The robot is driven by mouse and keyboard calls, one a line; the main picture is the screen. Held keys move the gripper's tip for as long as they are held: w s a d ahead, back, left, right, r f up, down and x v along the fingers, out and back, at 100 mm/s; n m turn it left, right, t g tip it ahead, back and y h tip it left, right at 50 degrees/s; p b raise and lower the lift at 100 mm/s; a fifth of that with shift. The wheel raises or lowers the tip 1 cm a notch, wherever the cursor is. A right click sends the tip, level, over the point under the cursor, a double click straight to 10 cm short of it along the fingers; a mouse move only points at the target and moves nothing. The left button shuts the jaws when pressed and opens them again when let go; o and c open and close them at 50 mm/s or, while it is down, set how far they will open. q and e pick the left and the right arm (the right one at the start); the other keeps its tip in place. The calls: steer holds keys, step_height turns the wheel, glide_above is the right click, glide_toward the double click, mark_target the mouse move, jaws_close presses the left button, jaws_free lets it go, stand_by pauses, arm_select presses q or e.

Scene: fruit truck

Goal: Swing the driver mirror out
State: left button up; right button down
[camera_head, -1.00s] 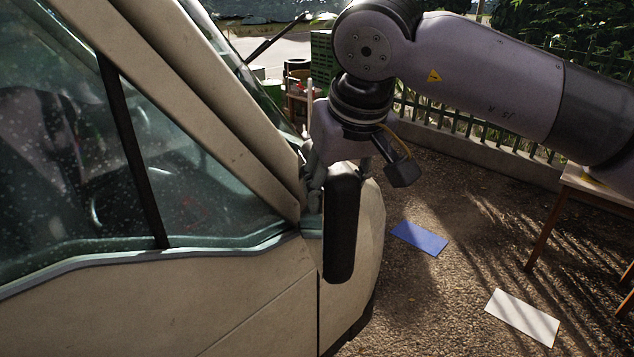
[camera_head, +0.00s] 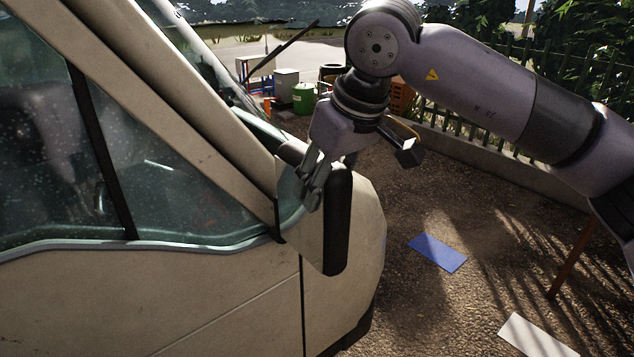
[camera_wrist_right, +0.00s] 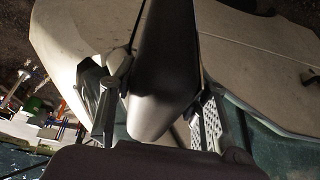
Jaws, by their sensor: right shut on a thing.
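The driver mirror (camera_head: 338,222) is a dark, tall housing at the front edge of the cream truck's (camera_head: 215,300) door window. It stands out from the door, with part of its glass side showing. My right gripper (camera_head: 312,190) reaches down onto the mirror's upper part. In the right wrist view the dark mirror housing (camera_wrist_right: 160,75) lies between the fingers (camera_wrist_right: 155,115), one on each side, and they are shut on it. The mirror's mount is partly hidden behind the gripper. My left gripper is not in view.
A blue sheet (camera_head: 437,253) and a white sheet (camera_head: 535,337) lie on the gravel at right. A green bin (camera_head: 304,98) and crates stand behind. A fence (camera_head: 480,130) on a low wall runs at the back right. The gravel beside the truck is mostly clear.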

steer(key=c, duration=0.9)
jaws_free()
steer(key=v, duration=1.2)
